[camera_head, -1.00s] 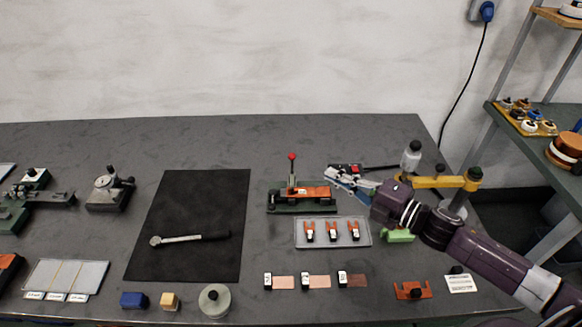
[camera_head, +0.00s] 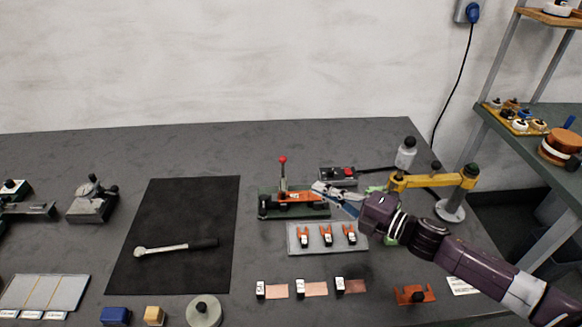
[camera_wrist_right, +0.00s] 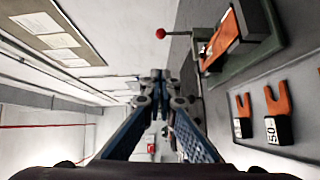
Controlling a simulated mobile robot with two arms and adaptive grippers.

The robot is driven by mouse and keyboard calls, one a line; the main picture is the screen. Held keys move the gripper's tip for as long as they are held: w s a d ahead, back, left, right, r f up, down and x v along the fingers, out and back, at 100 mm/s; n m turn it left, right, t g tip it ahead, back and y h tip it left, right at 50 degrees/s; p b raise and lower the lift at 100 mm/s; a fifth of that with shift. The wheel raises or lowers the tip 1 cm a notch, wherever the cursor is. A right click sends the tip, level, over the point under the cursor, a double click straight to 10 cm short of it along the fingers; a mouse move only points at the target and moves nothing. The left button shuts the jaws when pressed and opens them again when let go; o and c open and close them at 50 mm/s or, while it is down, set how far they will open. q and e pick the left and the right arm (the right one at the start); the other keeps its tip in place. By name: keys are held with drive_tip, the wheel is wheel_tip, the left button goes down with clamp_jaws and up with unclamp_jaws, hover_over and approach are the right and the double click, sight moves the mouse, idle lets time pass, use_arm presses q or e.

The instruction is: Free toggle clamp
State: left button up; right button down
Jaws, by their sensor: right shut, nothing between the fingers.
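The toggle clamp (camera_head: 282,190) stands on a dark green base (camera_head: 268,212) in the middle of the bench, its red-knobbed lever pointing up. An orange part (camera_head: 300,197) lies along the base. In the right wrist view the red knob (camera_wrist_right: 160,33) and the orange part (camera_wrist_right: 222,42) show at the upper right. My right gripper (camera_head: 320,188) is at the right end of the clamp fixture, its fingers pointing left. In the wrist view its fingertips (camera_wrist_right: 158,78) are together and empty, apart from the knob. My left gripper is not in view.
A grey tray with several orange forks (camera_head: 326,252) lies in front of the clamp. A yellow arm on a post (camera_head: 434,181) stands right. A black mat (camera_head: 172,262) with a wrench (camera_head: 175,248) lies left.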

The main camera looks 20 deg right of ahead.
sight(283, 168)
drive_tip(key=p+x, duration=0.1)
drive_tip(key=x, duration=0.3)
drive_tip(key=p+x, duration=0.1)
drive_tip(key=x, duration=0.3)
drive_tip(key=shift+w+a+r, duration=0.2)
drive_tip(key=shift+w, duration=0.1)
drive_tip(key=w, duration=0.1)
drive_tip(key=w+p, duration=0.1)
drive_tip(key=w, duration=0.1)
drive_tip(key=shift+f, duration=0.25)
drive_tip(key=shift+w+d+f, duration=0.15)
drive_tip(key=shift+w+d, duration=0.1)
drive_tip(key=shift+w, duration=0.45)
